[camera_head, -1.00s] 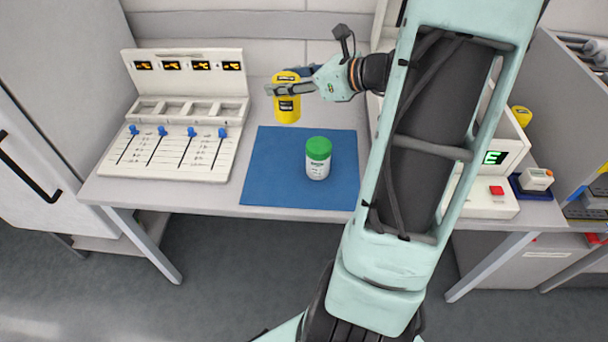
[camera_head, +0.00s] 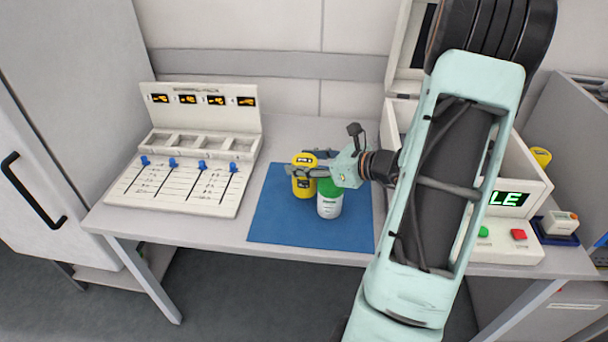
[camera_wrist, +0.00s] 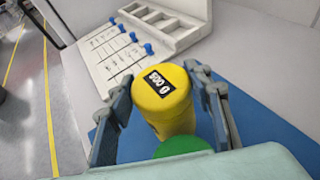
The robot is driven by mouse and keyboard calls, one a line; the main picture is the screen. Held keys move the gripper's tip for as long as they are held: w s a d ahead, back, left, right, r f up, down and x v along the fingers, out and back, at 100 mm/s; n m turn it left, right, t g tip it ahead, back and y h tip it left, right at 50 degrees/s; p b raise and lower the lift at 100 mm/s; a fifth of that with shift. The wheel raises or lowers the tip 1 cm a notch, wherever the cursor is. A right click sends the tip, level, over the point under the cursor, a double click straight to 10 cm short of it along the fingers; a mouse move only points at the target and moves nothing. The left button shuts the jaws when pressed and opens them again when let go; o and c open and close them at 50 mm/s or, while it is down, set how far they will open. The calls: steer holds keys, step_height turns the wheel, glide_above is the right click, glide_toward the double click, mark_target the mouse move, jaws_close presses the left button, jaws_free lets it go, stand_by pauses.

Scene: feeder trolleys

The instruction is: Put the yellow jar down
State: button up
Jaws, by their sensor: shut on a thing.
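My gripper (camera_head: 306,171) is shut on the yellow jar (camera_head: 304,187), with a finger on each side of it. The jar is upright over the blue mat (camera_head: 272,225), at its left-middle part. I cannot tell whether its base touches the mat. In the wrist view the yellow jar (camera_wrist: 166,106) shows its lid with a black "500 g" label between the fingers (camera_wrist: 163,108). A white jar with a green lid (camera_head: 329,206) stands on the mat just to the right and in front of the yellow jar. Its green lid also shows low in the wrist view (camera_wrist: 184,147).
A white panel with blue sliders (camera_head: 188,178) and small displays stands left of the mat. A white device (camera_head: 500,245) with a lit display and green and red buttons is at the right. The mat's front left part is clear.

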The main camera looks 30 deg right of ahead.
mark_target(303, 188)
steer(key=shift+f+b, duration=0.3)
steer(key=shift+f, duration=1.45)
steer(key=shift+f, duration=0.2)
steer(key=o, duration=1.7)
steer(key=shift+r, duration=0.1)
